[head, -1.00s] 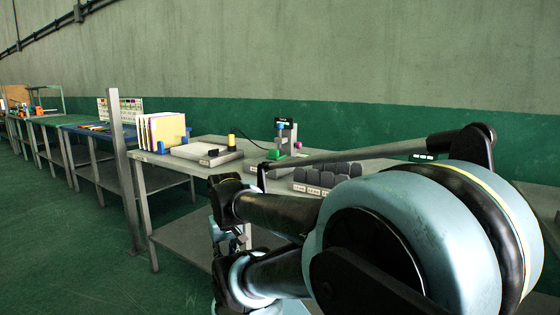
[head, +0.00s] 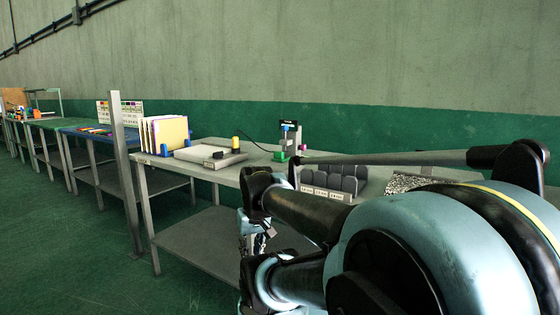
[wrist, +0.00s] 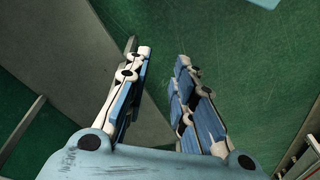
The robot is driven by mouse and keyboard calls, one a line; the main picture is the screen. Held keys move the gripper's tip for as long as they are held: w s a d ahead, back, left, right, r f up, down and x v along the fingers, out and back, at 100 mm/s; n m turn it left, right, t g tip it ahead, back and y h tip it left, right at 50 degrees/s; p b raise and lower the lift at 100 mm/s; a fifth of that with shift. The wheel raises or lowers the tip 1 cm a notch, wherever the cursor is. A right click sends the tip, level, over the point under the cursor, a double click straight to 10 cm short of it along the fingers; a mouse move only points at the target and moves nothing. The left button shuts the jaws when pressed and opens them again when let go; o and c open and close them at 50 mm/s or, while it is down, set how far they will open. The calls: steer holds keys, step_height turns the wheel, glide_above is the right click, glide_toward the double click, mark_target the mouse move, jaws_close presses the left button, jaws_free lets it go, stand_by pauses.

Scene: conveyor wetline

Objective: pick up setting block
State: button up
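My gripper shows in the wrist view (wrist: 160,75) with its two blue and white fingers spread apart and nothing between them. Below it are green floor and a grey surface. In the head view my gripper hangs low in front of the grey worktable (head: 160,178), partly hidden by my arm. I cannot tell for sure which item is the setting block.
Upright folders (head: 163,133) stand between blue ends at the table's left. Dark grey bins (head: 335,182) with labels stand behind my arm, beside a speckled patch (head: 405,181). A grey post (head: 125,170) rises at the table's left end. Open green floor (head: 70,240) lies at left.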

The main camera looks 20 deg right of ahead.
steer(key=w+d+r+n+t+y, duration=0.1)
steer(key=w+d+r+n+y, duration=0.2)
steer(key=w+r, duration=0.6)
steer(key=w+d+r+t+y, duration=0.1)
steer(key=w+d+r+y, duration=0.2)
steer(key=w+d+r, duration=0.5)
steer(key=w+d+r+n+t+y, duration=0.1)
steer(key=w+d+r+t, duration=0.2)
steer(key=d, duration=0.5)
steer(key=w+d+r+n+t, duration=0.1)
steer(key=w+d+r+n, duration=0.2)
steer(key=d, duration=0.5)
steer(key=w+d+r+t+y, duration=0.1)
steer(key=w+d+r+t, duration=0.2)
steer(key=w+d, duration=0.35)
glide_toward(282, 155)
steer(key=shift+g, duration=0.3)
steer(key=w, duration=0.1)
steer(key=w+a, duration=0.1)
steer(key=w, duration=0.1)
steer(key=w+a, duration=0.1)
steer(key=w, duration=0.1)
steer(key=shift+w+f, duration=0.1)
steer(key=shift+f, duration=0.3)
steer(key=shift+x, duration=2.65)
steer(key=shift+a+r, duration=0.15)
steer(key=shift+r, duration=0.05)
jaws_close()
